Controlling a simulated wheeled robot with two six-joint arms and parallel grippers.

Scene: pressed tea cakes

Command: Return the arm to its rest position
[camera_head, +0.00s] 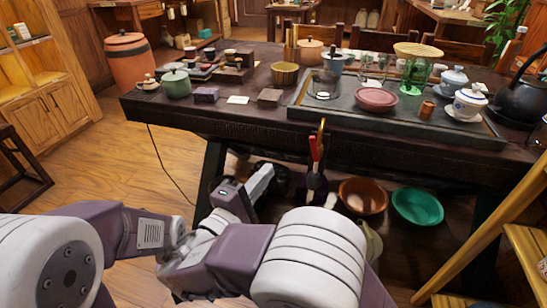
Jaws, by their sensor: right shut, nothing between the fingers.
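My right gripper (261,181) is in front of the long dark table and lower than its top. It is shut and empty, apart from everything on the table. My right arm comes in from the bottom right and bends left toward the middle. My left arm shows at the bottom left, with its forearm reaching toward the middle. My left gripper is not in view.
The dark wooden table (160,108) carries a tea tray (330,112), a green lidded pot (176,83), a pink dish (376,99) and a black kettle (520,98). Brown (363,196) and green (417,206) bowls are below it. A wooden shelf (490,225) stands right.

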